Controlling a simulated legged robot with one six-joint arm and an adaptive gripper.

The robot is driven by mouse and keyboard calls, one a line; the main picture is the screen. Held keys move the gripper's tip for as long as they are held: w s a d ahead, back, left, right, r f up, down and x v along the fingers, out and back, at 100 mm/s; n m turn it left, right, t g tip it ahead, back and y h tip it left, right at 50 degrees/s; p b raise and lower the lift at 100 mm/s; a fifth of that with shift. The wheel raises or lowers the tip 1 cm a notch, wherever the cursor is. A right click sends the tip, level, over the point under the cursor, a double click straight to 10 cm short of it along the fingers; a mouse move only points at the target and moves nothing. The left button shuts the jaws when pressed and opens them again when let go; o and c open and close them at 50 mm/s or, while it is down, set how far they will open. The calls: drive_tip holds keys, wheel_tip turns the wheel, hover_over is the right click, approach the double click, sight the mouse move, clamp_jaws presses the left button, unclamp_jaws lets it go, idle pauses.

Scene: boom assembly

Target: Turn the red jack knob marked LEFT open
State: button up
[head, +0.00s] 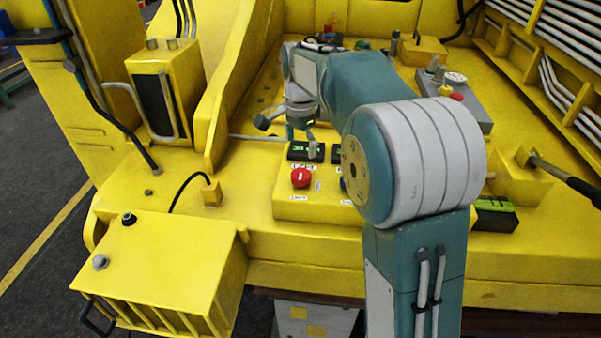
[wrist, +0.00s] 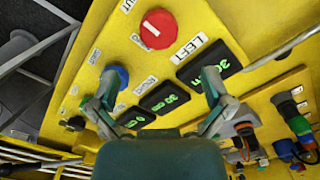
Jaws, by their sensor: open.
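The red knob (wrist: 158,29) with a white bar across its face sits on the yellow panel, at the top of the wrist view. A white label reading LEFT (wrist: 190,48) is beside it. The knob also shows in the head view (head: 301,177), near the panel's front edge. My gripper (wrist: 160,88) is open and empty, its fingers spread over the black displays with green digits (wrist: 165,97). In the head view my gripper (head: 288,135) is behind the knob, apart from it.
A blue knob (wrist: 116,76) is close to one finger in the wrist view; in the head view my arm mostly hides it. Colored connectors (wrist: 297,122) stand to the right. A yellow box (head: 165,270) is at front left, and a lever (head: 565,178) at right.

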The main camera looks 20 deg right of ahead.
sight(301, 173)
wheel_tip(301, 173, down, 8)
drive_tip(key=shift+f, duration=0.25)
drive_tip(key=c, duration=1.1)
